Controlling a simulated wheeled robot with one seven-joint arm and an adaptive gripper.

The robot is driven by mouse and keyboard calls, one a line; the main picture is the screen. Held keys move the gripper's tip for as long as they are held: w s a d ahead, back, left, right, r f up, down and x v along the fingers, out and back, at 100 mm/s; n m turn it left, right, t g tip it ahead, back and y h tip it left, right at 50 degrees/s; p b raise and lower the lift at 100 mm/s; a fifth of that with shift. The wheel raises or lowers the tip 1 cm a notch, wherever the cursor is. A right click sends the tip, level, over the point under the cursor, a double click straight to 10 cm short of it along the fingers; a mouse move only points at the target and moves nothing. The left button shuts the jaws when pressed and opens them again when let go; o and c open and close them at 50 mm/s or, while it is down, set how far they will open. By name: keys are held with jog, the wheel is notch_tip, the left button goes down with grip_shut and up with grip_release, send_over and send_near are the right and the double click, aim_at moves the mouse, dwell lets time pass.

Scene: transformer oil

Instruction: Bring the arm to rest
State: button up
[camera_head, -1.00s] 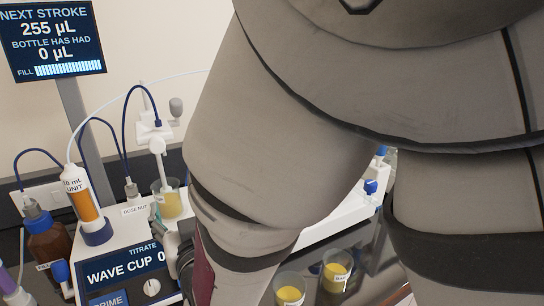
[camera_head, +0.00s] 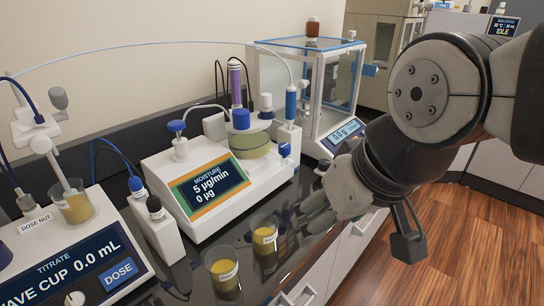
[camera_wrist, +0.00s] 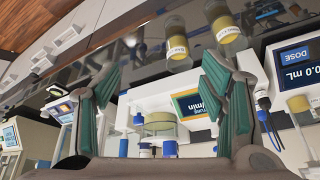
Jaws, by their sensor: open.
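My gripper (camera_head: 318,212) is at the end of my grey arm, over the front edge of the dark bench at the right of the head view. Its two green-padded fingers stand wide apart with nothing between them in the wrist view (camera_wrist: 158,88). In the head view the fingers are partly hidden by the wrist and hard to make out. My arm comes in from the right edge, bent, with a small camera hanging below the wrist.
Two beakers of yellow liquid, one (camera_head: 222,272) nearer and one (camera_head: 265,240) beside my gripper, stand on the bench. The wooden floor (camera_head: 470,250) at right is clear.

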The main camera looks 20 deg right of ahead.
jog(key=shift+m+g+h, duration=0.3)
jog(key=shift+g, duration=0.2)
jog(key=s, duration=0.1)
jog(key=s+d, duration=0.2)
jog(key=shift+s, duration=0.4)
jog(key=shift+r+p, duration=0.35)
jog(key=shift+r, duration=0.05)
jog(key=shift+c, duration=0.2)
